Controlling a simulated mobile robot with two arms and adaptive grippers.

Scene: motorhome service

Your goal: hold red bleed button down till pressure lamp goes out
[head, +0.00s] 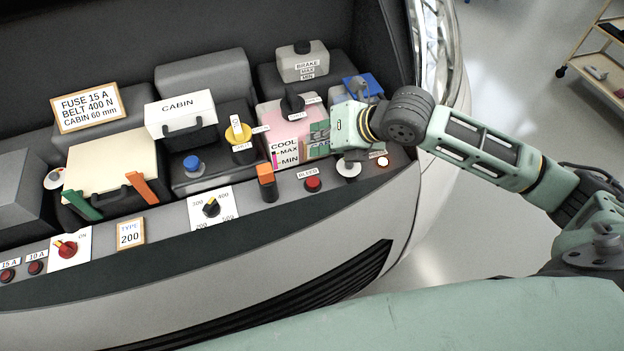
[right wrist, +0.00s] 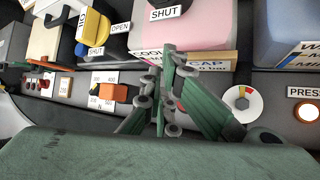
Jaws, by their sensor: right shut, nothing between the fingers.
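The red bleed button (head: 313,184) sits on the front ledge below a "BLEED" label, uncovered in the head view. In the right wrist view my fingers hide most or all of it. The pressure lamp (head: 383,162) glows at the ledge's right end; it is also lit in the right wrist view (right wrist: 306,112). My right gripper (head: 319,139) is shut and empty, in front of the pink coolant tank and apparently above and behind the button. Its fingers (right wrist: 167,95) fill the middle of the wrist view. I cannot see it touching the button. My left gripper is out of view.
A round white gauge (head: 348,169) lies between button and lamp. An orange switch (head: 266,183) stands left of the button. The pink coolant tank (head: 285,125) and blue-capped tank (head: 362,86) stand close behind.

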